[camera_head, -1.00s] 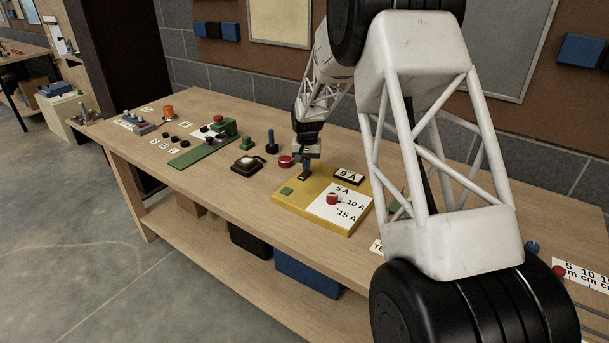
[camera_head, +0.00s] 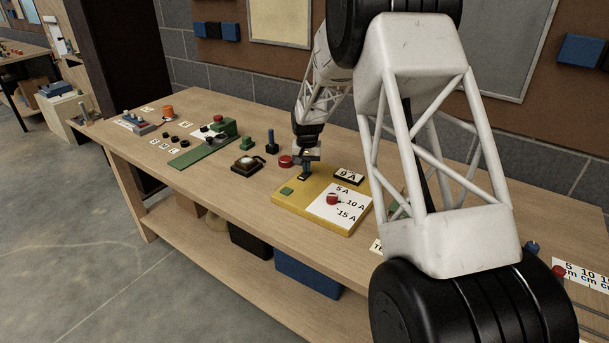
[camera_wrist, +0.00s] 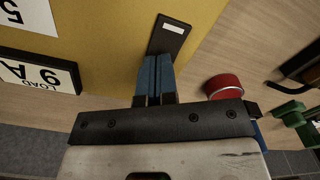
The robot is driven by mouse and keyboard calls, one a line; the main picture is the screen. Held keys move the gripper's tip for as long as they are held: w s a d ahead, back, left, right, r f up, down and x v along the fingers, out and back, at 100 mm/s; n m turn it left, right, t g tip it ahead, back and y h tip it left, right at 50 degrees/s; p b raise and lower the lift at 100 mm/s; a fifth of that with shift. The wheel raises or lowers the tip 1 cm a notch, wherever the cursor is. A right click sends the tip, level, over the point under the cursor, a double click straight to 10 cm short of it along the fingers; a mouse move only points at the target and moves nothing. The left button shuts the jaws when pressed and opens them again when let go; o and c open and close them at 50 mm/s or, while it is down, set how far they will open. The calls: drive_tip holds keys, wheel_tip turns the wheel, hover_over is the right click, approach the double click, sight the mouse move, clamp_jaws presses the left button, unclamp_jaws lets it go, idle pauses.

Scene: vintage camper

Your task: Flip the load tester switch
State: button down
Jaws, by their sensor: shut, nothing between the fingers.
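The load tester is a yellow board (camera_head: 284,201) on the bench, with a "9 A" display (camera_head: 348,176) and a red knob (camera_head: 332,199) on a white scale panel marked 5 A, 10 A and 15 A. Its switch seems to be the small dark plate with a white mark (camera_wrist: 170,36) in the wrist view, near the board's edge. My gripper (camera_head: 305,174) is shut and empty, pointing down at this plate. In the wrist view its blue fingertips (camera_wrist: 155,60) overlap the plate's near end. I cannot tell whether they touch it, and they may hide part of it.
A red round button (camera_head: 285,161) stands just left of my gripper; it also shows in the wrist view (camera_wrist: 224,86). A dark box with a pale top (camera_head: 247,165), a blue upright knob (camera_head: 271,143) and a green fixture (camera_head: 205,150) stand farther left.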

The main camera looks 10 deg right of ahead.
drive_tip(key=shift+f, duration=0.3)
drive_tip(key=shift+r, duration=0.1)
drive_tip(key=shift+r, duration=3.4)
drive_tip(key=shift+s+r, duration=0.1)
drive_tip(key=shift+r, duration=0.05)
